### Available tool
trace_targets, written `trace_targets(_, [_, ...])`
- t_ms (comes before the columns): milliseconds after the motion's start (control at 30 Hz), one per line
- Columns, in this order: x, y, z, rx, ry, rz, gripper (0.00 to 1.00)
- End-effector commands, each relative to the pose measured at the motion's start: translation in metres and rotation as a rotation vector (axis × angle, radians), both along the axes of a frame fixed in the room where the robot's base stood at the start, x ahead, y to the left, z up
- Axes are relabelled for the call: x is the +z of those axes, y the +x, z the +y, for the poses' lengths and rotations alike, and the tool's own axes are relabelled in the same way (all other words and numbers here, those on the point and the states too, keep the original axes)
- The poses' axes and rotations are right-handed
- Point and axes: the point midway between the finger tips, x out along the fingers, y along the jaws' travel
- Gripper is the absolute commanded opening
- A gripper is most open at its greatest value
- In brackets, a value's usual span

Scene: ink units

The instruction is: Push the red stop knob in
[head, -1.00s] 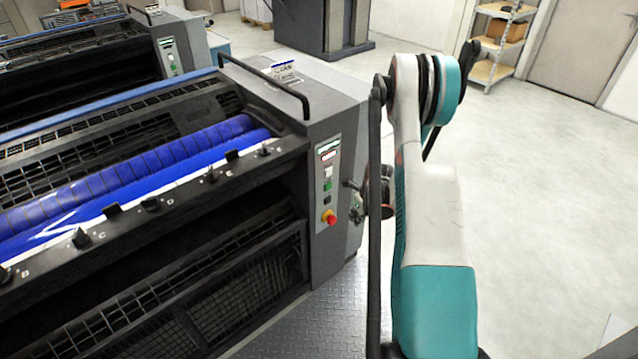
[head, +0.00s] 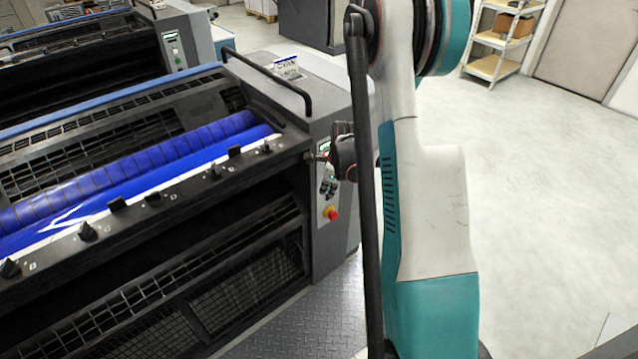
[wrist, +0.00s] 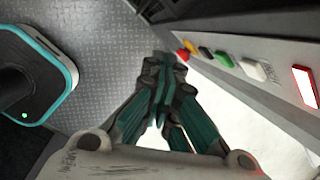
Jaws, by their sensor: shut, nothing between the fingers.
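The red stop knob (head: 332,213) sits on a yellow base low on the light control panel at the end of the press. In the wrist view the red knob (wrist: 183,55) shows just right of my fingertips, near the top. My gripper (head: 328,187) is shut and empty, in front of the panel and a little above the knob in the head view. In the wrist view my gripper (wrist: 164,65) has its dark fingertips together, pointing up the picture. The knob is uncovered in both views, and I see no contact with it.
In the wrist view a black button (wrist: 205,51), a green button (wrist: 223,60), a white button (wrist: 253,69) and a lit red-edged display (wrist: 305,87) line the panel. Ridged metal floor plate (head: 300,325) lies below. Open floor (head: 540,190) is at the right.

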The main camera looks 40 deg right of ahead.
Motion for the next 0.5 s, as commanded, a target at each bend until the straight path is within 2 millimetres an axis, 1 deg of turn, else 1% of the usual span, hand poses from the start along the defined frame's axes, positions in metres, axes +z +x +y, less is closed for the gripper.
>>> trace_targets(33, [0.008,0.001,0.006,0.024,-0.007,-0.002,0.00])
trace_targets(200, [0.025,0.002,0.018,0.093,-0.025,-0.006,0.00])
trace_targets(333, [0.031,0.002,0.024,0.124,-0.034,-0.007,0.00])
trace_targets(500, [0.034,0.002,0.026,0.138,-0.037,-0.009,0.00])
